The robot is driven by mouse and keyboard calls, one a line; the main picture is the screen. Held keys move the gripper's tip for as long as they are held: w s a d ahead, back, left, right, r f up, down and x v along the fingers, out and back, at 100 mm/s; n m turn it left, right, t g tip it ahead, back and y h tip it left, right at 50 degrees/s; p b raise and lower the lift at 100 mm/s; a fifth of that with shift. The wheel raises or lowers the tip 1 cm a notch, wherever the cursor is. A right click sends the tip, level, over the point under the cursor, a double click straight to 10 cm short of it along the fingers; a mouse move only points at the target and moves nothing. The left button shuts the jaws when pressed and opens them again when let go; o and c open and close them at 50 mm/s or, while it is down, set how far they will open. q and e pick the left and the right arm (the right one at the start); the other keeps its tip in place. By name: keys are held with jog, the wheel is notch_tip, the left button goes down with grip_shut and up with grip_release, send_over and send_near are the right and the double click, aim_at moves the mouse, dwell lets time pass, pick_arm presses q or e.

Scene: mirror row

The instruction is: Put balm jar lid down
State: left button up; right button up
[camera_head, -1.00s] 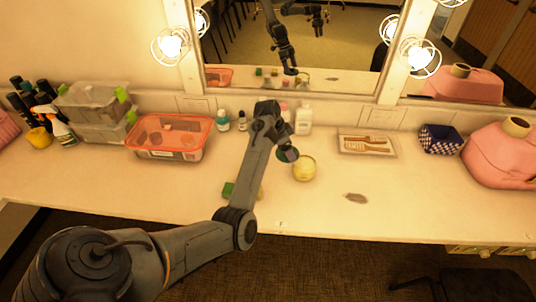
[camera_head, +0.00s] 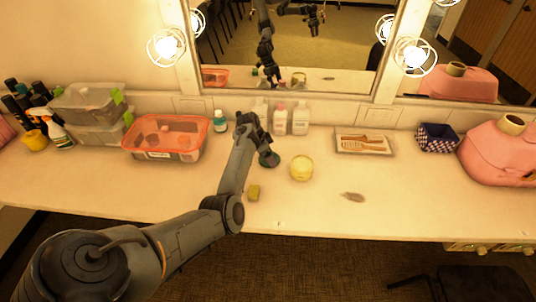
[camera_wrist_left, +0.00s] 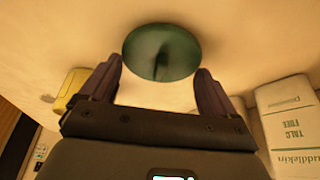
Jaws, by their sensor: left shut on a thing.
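The balm jar lid is a dark green disc (camera_head: 269,159). My left gripper (camera_head: 262,149) is shut on it, left of the jar. In the left wrist view the lid (camera_wrist_left: 162,52) shows ahead of the fingertips (camera_wrist_left: 160,82). It looks low over the white counter; I cannot tell whether it touches. The balm jar (camera_head: 301,168) stands upright on the counter, pale yellow and uncovered, right of the lid and apart from it. My right gripper is not in view.
White bottles (camera_head: 300,118) stand behind the lid; a talc bottle (camera_wrist_left: 288,120) shows close in the wrist view. A yellow block (camera_head: 254,192) lies in front. An orange-rimmed bin (camera_head: 166,138) is left, a comb tray (camera_head: 363,143) right. Counter right of the jar is mostly clear.

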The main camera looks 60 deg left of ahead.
pick_arm(q)
jog(key=shift+f, duration=0.1)
jog(key=o, duration=0.7)
